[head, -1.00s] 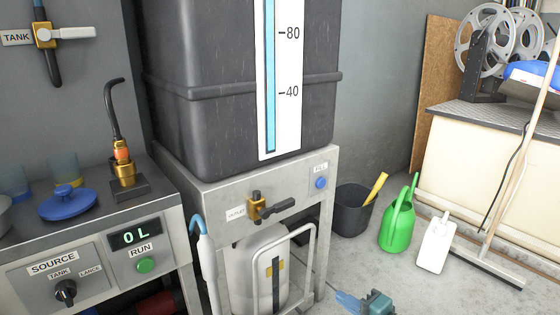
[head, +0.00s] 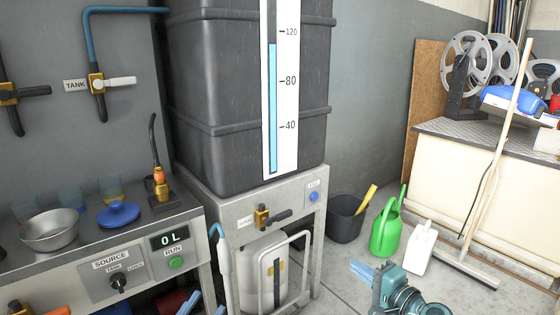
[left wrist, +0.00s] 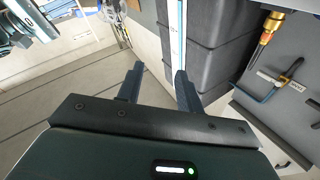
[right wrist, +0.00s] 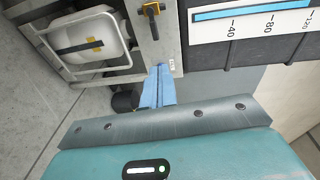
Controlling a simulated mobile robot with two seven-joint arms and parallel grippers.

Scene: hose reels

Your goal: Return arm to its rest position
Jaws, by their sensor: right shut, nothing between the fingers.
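My right gripper (head: 362,271) shows low in the head view, in front of the floor, with its pale blue fingers together and its teal wrist to the right. In the right wrist view the fingers of the right gripper (right wrist: 157,85) are pressed together with nothing between them. In the left wrist view my left gripper (left wrist: 158,85) has its two dark fingers spread apart, with an empty gap. In the head view only blue tips, apparently of the left gripper, show at the bottom edge. Neither gripper touches anything in view.
A black tank (head: 225,150) with a level gauge (head: 283,60) stands on a metal stand (head: 230,215). A control bench (head: 130,255) with a metal bowl (head: 50,230) is at left. A green watering can (head: 385,232), white jug (head: 420,248), bucket (head: 345,222) and broom (head: 492,160) are at right.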

